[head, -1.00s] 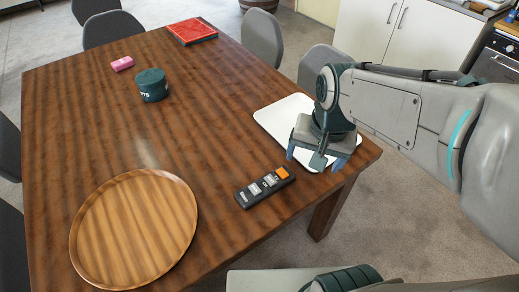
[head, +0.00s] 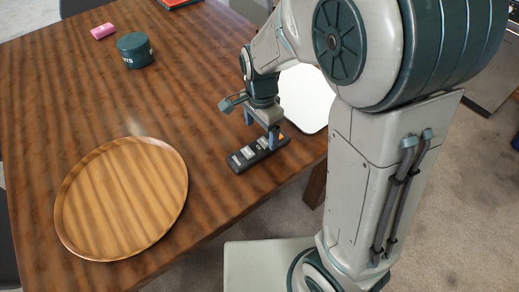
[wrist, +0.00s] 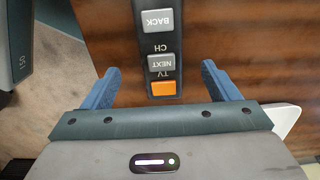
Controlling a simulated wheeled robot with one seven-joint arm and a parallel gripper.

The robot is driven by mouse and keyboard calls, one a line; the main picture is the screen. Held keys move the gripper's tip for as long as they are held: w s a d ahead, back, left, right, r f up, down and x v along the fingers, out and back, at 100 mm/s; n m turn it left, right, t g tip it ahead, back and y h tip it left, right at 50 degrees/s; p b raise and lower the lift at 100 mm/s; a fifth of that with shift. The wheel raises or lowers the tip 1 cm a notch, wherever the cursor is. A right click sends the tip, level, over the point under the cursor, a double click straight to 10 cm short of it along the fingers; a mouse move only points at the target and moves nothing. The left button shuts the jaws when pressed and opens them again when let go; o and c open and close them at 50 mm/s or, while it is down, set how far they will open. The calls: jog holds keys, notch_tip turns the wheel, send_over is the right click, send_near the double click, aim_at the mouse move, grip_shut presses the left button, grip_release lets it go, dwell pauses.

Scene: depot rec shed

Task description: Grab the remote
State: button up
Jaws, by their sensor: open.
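The black remote (head: 243,160) lies on the wooden table near its front edge, with grey buttons and an orange one at its right end. In the wrist view the remote (wrist: 157,50) runs up from between the fingertips, with BACK, NEXT and the orange button showing. My gripper (head: 258,131) is open, above the orange-button end of the remote. In the wrist view the blue fingers of my gripper (wrist: 165,80) stand on either side of the remote, apart from it. I cannot tell the exact height of the fingertips over the table.
A round wooden tray (head: 122,200) lies left of the remote. A white tray (head: 308,98) lies behind my arm at the right. The table's middle is clear.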

aim_at(259, 146)
jog(key=f, duration=0.4)
jog(key=f+b, duration=0.1)
jog(key=f, duration=0.1)
jog(key=shift+s+a+f, duration=0.15)
jog(key=shift+a+f, duration=0.1)
jog(key=shift+a, duration=0.05)
jog(key=c, duration=1.2)
jog(key=shift+r, duration=0.15)
